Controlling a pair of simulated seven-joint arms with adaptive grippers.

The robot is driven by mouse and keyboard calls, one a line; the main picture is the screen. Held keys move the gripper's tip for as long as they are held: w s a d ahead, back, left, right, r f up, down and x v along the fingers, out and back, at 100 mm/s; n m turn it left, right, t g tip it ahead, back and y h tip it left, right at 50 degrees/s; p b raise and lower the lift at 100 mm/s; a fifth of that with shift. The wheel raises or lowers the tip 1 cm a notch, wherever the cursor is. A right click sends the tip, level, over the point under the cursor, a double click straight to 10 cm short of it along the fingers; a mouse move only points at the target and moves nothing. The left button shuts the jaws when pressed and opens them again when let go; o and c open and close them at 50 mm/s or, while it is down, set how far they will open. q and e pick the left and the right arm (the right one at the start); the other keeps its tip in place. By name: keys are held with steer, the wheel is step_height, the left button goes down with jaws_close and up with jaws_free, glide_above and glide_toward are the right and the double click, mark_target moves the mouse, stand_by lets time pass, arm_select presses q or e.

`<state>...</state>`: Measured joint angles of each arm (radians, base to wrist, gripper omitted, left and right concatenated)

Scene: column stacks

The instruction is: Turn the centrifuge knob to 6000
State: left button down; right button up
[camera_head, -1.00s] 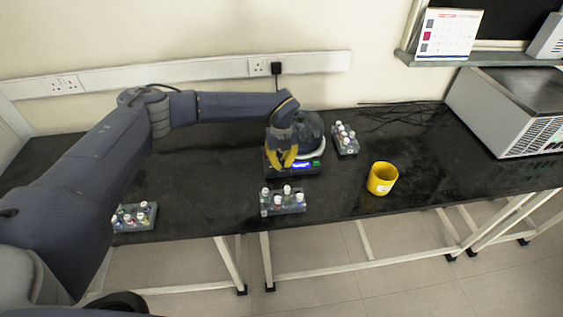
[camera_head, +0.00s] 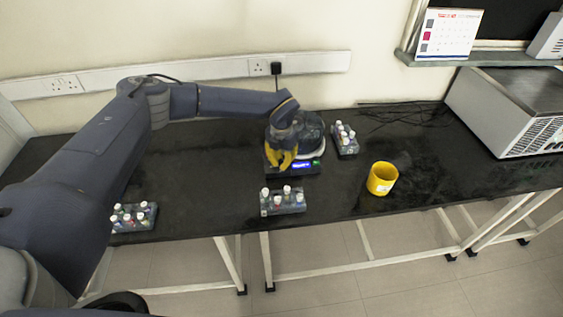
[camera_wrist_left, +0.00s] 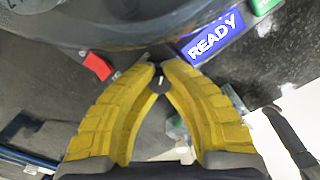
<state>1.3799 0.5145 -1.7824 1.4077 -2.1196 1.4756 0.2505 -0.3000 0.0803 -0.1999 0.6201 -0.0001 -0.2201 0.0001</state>
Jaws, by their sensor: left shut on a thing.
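The centrifuge (camera_head: 312,145) stands at the back middle of the black table, dark with a pale rim. In the left wrist view its front (camera_wrist_left: 140,62) carries a red switch (camera_wrist_left: 98,66), a blue display (camera_wrist_left: 211,37) reading READY, and a green button (camera_wrist_left: 264,5). The small dark knob (camera_wrist_left: 159,84) with a white mark sits between my yellow fingertips. My left gripper (camera_head: 283,165) is shut on the knob, and it also shows in the left wrist view (camera_wrist_left: 160,78). No number is readable on the display. My right gripper is not in view.
Racks of capped tubes stand in front of the centrifuge (camera_head: 283,203), to its right (camera_head: 346,142) and at the left (camera_head: 134,218). A yellow cup (camera_head: 382,178) stands right of centre. A large grey-white device (camera_head: 505,110) fills the right back. The table's right front is clear.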

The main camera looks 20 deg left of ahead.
mark_target(281, 161)
arm_select(q)
steer(key=m, duration=0.3)
steer(key=shift+s+m, duration=0.1)
steer(key=shift+m, duration=1.9)
steer(key=shift+a, duration=0.1)
steer(key=c, duration=1.2)
jaws_free()
steer(key=shift+c, duration=0.2)
step_height(281, 161, up, 12)
